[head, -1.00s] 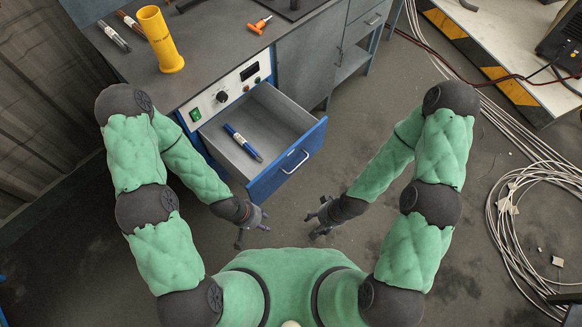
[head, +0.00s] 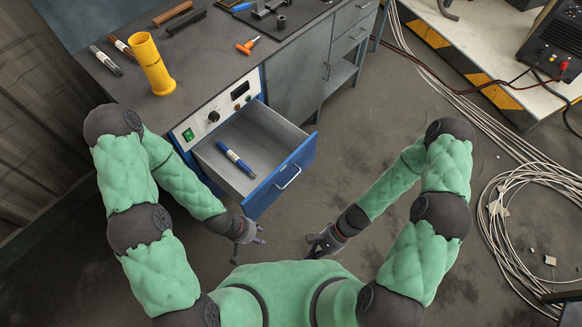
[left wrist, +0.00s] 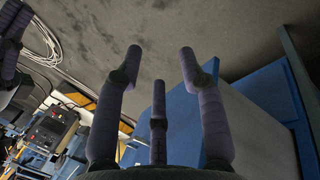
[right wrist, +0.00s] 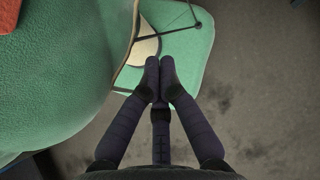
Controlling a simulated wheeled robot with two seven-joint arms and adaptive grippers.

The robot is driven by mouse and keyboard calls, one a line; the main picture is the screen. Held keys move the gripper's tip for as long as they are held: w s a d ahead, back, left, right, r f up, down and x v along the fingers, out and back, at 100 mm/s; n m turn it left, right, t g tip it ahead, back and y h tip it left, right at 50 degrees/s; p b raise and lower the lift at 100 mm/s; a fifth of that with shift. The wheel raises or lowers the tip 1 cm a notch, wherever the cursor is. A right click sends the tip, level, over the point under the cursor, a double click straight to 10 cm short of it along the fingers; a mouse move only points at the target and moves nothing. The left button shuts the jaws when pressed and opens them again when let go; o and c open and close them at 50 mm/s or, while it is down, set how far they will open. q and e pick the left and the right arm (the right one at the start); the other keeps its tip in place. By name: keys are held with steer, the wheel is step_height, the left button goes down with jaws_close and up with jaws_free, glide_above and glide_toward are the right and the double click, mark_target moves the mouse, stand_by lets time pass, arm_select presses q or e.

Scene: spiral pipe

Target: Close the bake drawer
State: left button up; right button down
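The bake drawer (head: 285,178) has a blue front with a silver handle (head: 288,177) and stands pulled out of the bench's control unit (head: 214,116). A blue pen-like tool (head: 236,160) lies inside it. My left gripper (head: 258,240) is near the lower left corner of the drawer front, apart from it. Its fingers are spread and empty in the left wrist view (left wrist: 160,65), with blue drawer surfaces to the right. My right gripper (head: 312,247) is in front of my base, away from the drawer. Its fingertips meet with nothing between them in the right wrist view (right wrist: 160,75).
A yellow cylinder (head: 153,65) and an orange tool (head: 247,45) stand or lie on the bench top (head: 200,70). Loose cables (head: 510,215) are coiled on the floor at the right. The floor right of the drawer is clear.

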steer(key=w+a+r+m+t+y+p, duration=0.1)
steer(key=w+a+r+m+y, duration=0.2)
steer(key=m+y, duration=0.15)
steer(key=m+t+p, duration=0.3)
steer(key=m+t, duration=1)
steer(key=t, duration=0.3)
glide_toward(286, 164)
steer(key=shift+y, duration=0.25)
steer(key=b+x, duration=0.1)
steer(key=x, duration=0.2)
steer(key=b+x, duration=0.2)
steer(key=x, duration=0.2)
steer(key=shift+f, duration=0.2)
